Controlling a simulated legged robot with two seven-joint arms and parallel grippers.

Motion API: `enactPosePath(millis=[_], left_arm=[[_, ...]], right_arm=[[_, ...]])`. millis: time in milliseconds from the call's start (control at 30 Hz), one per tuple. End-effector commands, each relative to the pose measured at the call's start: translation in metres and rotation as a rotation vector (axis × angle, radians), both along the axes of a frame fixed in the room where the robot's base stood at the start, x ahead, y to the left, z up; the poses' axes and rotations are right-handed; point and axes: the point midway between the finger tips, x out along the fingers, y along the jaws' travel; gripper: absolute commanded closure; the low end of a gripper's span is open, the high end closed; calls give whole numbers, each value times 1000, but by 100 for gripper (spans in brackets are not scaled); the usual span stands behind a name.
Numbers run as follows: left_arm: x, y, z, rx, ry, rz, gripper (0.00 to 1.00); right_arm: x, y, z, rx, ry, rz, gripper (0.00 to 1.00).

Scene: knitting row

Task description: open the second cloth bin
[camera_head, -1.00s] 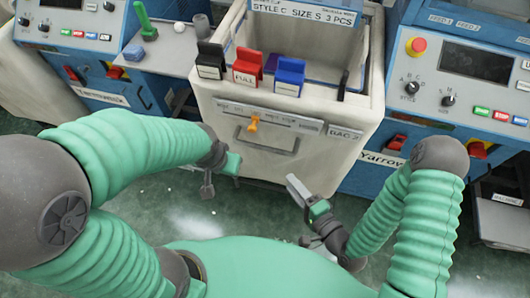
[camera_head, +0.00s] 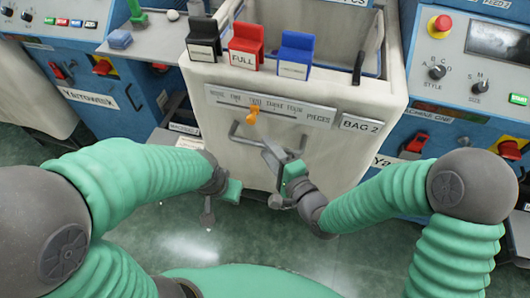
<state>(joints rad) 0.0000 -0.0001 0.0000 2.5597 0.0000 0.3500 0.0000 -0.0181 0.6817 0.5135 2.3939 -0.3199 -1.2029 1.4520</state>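The second cloth bin (camera_head: 345,155) is a white box in the middle, labelled BAG 2. A grey bar handle (camera_head: 240,140) is on its front, below a slider strip with an orange pointer (camera_head: 252,115). My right gripper (camera_head: 270,178) is in front of the bin's front at the handle's right part, fingers spread apart with nothing seen between them. One finger overlaps the handle in the picture; I cannot tell if they touch.
Black (camera_head: 203,40), red (camera_head: 246,46) and blue (camera_head: 296,54) clips sit on the bin's front rim. Blue machines flank it, with a red and yellow button (camera_head: 440,26) on the right one. Green floor lies open in front.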

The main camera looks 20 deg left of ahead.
Motion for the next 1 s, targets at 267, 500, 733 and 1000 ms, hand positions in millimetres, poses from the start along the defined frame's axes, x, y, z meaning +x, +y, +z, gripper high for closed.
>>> enactPosePath(millis=[267, 500, 733, 1000], left_arm=[[0, 0, -4, 0, 0, 0, 64], [0, 0, -3, 0, 0, 0, 64], [0, 0, -3, 0, 0, 0, 64], [0, 0, -4, 0, 0, 0, 64]], right_arm=[[16, 16, -3, -2, 0, -1, 62], [16, 16, -3, -2, 0, -1, 70], [16, 16, -3, -2, 1, -1, 100], [16, 16, -4, -3, 2, 1, 100]])
